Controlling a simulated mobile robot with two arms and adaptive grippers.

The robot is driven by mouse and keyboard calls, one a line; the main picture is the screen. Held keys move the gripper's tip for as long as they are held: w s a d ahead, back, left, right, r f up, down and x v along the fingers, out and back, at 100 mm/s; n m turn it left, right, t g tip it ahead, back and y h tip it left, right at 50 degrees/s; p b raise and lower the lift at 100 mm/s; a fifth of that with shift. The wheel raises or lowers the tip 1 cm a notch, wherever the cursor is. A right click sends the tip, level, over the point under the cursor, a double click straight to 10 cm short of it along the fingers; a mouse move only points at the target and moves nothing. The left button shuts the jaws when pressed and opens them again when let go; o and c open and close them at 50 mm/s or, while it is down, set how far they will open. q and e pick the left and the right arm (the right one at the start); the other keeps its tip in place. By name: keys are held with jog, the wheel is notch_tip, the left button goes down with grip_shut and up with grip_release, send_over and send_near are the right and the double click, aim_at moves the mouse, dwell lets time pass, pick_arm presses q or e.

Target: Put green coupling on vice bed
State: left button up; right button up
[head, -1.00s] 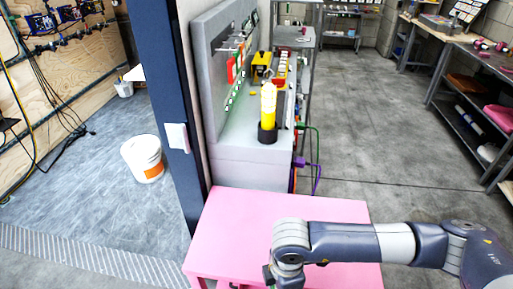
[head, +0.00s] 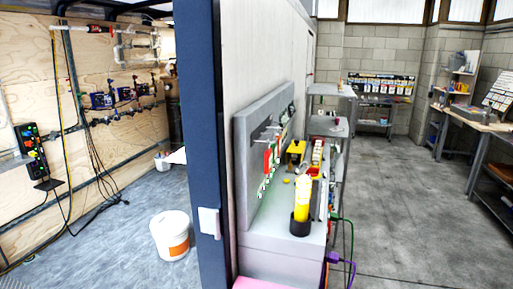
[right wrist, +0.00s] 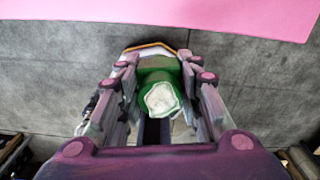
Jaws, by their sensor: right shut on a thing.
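My right gripper (right wrist: 160,75) is shut on the green coupling (right wrist: 150,75) in the right wrist view. The coupling is a short green piece with a whitish, irregular inner face turned toward the camera, and it sits between the two fingers. Its far side is partly hidden. I cannot make out a vice bed for certain in either view. Neither gripper shows in the head view, and my left gripper is in no view.
A pink tabletop (right wrist: 200,14) crosses the top of the right wrist view; its edge (head: 262,284) shows low in the head view. A grey bench (head: 280,240) holds a yellow item in a black cup (head: 300,225). A white bucket (head: 170,235) stands left of a dark post (head: 200,120). The right-hand floor is clear.

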jog(key=n, duration=0.1)
jog(key=r+n, duration=0.1)
jog(key=n, duration=0.1)
jog(key=d+n, duration=0.1)
jog(key=n, duration=0.1)
jog(key=shift+w+r, duration=0.15)
jog(key=shift+r, duration=0.2)
jog(key=n, duration=0.1)
jog(key=r+n, duration=0.1)
jog(key=n, duration=0.3)
jog(key=shift+w+d+r, duration=0.1)
jog(key=shift+d+r, duration=0.15)
jog(key=shift+d, duration=0.1)
jog(key=d+r+n, duration=0.2)
jog(key=r+n, duration=0.2)
jog(key=n, duration=0.9)
jog(key=d+r+n, duration=0.2)
jog(key=r+n, duration=0.2)
jog(key=n, duration=1)
jog(key=shift+d, duration=0.4)
